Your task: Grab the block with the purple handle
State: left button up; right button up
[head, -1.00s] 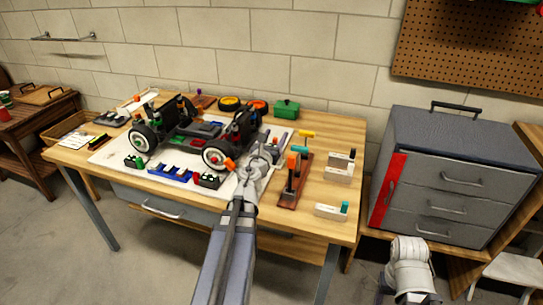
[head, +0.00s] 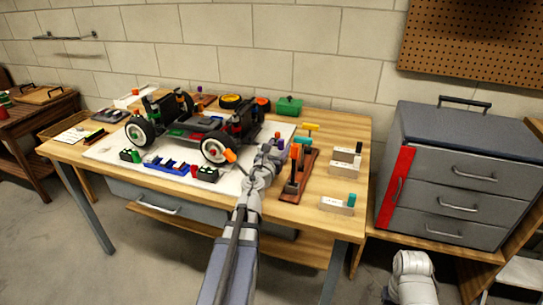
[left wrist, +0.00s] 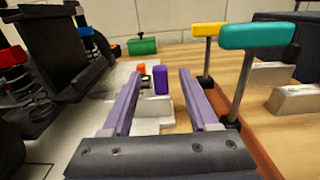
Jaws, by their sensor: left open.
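A small upright purple handle (left wrist: 161,80) stands ahead in the left wrist view, on what looks like a pale block (left wrist: 153,117). My left gripper (left wrist: 160,72) is open and empty. Its two lavender fingers point at the handle, which appears between the fingertips. I cannot tell whether the handle is within their reach. The lower part of the block is partly hidden by the gripper. My right gripper is not in view; only a white link of my right arm shows at lower right.
Close on the right, T-handled tools with teal (left wrist: 258,33) and yellow (left wrist: 208,30) handles stand in a red-brown rack (head: 296,190). The car chassis (head: 190,130) is on the left. A green box (head: 289,106) sits behind. White blocks (head: 337,205) lie farther right.

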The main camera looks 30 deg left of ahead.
pick_arm(q)
jog(key=x, duration=0.6)
jog(key=shift+w, duration=0.1)
jog(key=shift+c, duration=0.2)
grip_shut()
dwell(0.5)
